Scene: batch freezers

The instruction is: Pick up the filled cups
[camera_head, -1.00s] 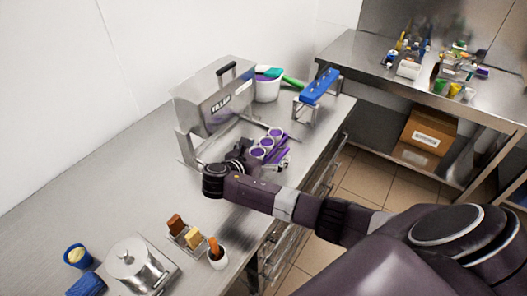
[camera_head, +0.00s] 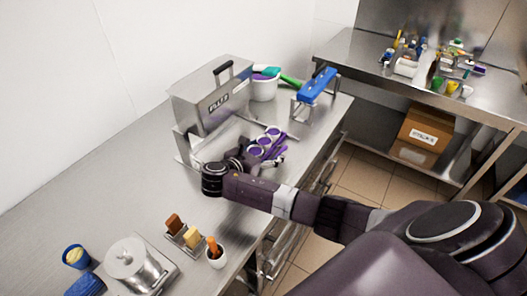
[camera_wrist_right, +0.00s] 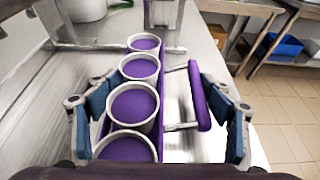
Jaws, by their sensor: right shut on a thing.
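The filled cups (camera_wrist_right: 134,103) are several white cups with purple contents, standing in a row in a purple holder in the right wrist view. A purple handle bar (camera_wrist_right: 199,96) runs along the holder's right side. In the head view the cups (camera_head: 264,141) are on the steel counter, in front of the boxy steel machine. My right gripper (camera_wrist_right: 163,122) has one blue-padded finger on each side of the cup row and handle, and is shut on the cup holder. My arm partly hides this grip in the head view. My left gripper is not in view.
The steel machine (camera_head: 212,98) stands just behind the cups, with a white bucket (camera_head: 264,88) and a blue-topped stand (camera_head: 316,86) beyond. The left counter (camera_head: 110,195) is clear.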

